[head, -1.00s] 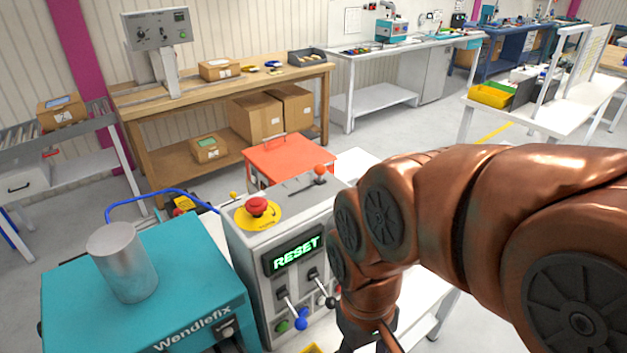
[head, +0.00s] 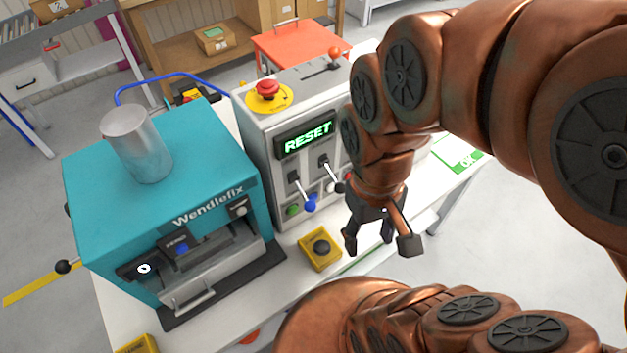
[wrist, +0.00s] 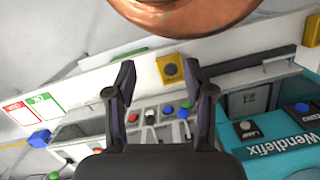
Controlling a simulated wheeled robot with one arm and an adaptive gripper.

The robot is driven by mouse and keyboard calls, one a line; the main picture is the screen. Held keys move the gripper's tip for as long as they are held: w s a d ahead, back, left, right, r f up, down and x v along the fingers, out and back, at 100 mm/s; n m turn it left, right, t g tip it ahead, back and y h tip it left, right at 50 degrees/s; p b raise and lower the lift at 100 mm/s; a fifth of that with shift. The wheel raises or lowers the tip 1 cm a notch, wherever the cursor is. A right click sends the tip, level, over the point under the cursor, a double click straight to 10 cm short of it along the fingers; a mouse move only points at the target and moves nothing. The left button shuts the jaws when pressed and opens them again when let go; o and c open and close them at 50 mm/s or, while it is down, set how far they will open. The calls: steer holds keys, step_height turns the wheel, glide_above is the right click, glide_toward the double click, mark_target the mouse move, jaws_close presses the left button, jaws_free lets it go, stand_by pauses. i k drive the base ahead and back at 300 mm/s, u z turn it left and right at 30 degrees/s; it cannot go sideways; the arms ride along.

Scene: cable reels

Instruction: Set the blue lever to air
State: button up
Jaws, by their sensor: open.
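The blue lever (head: 311,205) is on the front of a grey control box (head: 262,140), its blue knob hanging low beside a green button. A blue round end that looks like its knob shows between my fingers in the wrist view (wrist: 183,113). My gripper (head: 368,245) is open and empty, in front of and to the right of the lever, apart from it. In the wrist view my gripper (wrist: 165,83) has its two dark fingers spread. Lettering near the lever is too small to read.
A red emergency button (head: 267,90) and an orange-knobbed lever (head: 335,55) are on top. A teal Wendlefix machine (head: 100,185) stands left. A yellow box (head: 320,250) with a black button lies in front.

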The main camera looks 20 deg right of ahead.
mark_target(310, 206)
steer(key=z, duration=1.45)
steer(key=k, duration=1.1)
steer(key=u, duration=1.45)
steer(key=i, duration=0.5)
steer(key=u, duration=0.05)
